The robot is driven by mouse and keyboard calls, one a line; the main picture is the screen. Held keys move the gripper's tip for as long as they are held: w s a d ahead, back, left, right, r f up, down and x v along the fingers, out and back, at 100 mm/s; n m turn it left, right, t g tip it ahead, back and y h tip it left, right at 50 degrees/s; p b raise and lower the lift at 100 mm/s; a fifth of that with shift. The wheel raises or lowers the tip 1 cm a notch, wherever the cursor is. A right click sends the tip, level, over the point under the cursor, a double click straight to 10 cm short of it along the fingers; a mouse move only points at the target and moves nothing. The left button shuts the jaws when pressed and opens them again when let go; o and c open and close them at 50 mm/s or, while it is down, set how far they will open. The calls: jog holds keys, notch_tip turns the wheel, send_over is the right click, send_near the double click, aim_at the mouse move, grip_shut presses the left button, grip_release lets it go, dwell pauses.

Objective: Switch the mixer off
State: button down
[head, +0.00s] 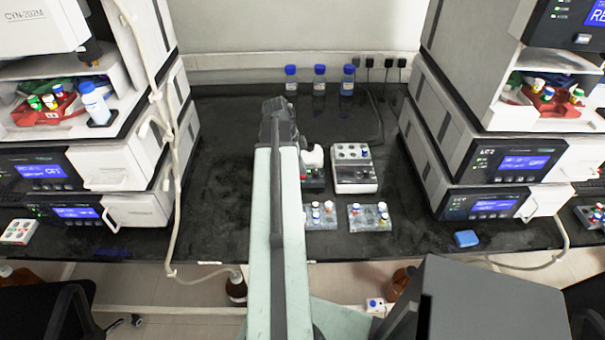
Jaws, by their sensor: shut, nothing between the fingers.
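A small device that looks like the mixer (314,178) stands on the black bench, with a white rounded top (313,156), a dark lower body and small red and green spots low on its front. My arm hides its left side. Its switch is too small to make out. My gripper (275,106) is dark and shut with nothing in it, at the far end of my arm, above the bench and to the upper left of the mixer in the picture. I cannot tell whether it touches anything.
A white block with wells (353,183) stands right of the mixer. Two clear racks of capped vials, one left (312,224) and one right (360,224), lie in front. Blue-capped bottles (319,87) stand at the back. Instrument stacks (130,165) (470,150) flank the bench. A blue item (466,239) lies front right.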

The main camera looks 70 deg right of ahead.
jog(key=shift+f+b, duration=0.9)
dwell(0.3)
jog(key=shift+r, duration=0.15)
notch_tip(320, 180, up, 5)
jog(key=p, duration=0.5)
